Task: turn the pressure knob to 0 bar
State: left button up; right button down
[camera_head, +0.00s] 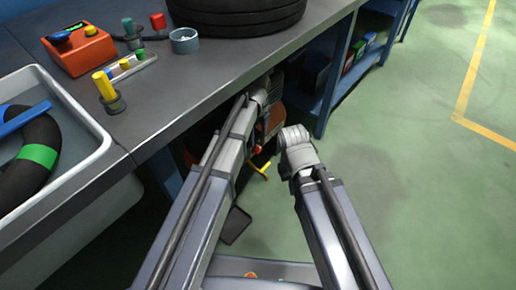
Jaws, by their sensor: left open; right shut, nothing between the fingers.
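A reddish-orange machine (275,122) stands in shadow under the bench, mostly hidden by the bench edge and my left arm. A small red part (257,149) and a yellow handle-like part (266,168) show low on its near side. I cannot tell which part is the pressure knob, and no dial reading shows. My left gripper (270,86) reaches under the bench edge by the machine; it is open, its fingers mostly hidden. My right gripper (293,136) is shut and empty, to the right of the machine and apart from it; its fingers are hard to make out.
The grey bench (200,75) overhangs the machine. On it are an orange box (82,55) with coloured controls, a tyre (237,17), a small cup (184,41) and coloured pegs. A sink (85,125) is at left. A blue shelf (330,85) stands right of the machine. Green floor at right is clear.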

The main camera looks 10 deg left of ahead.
aim_at(258, 147)
pick_arm(q)
notch_tip(258, 147, down, 7)
jog(key=b, duration=0.6)
jog(key=shift+r, duration=0.1)
grip_shut()
dwell(0.3)
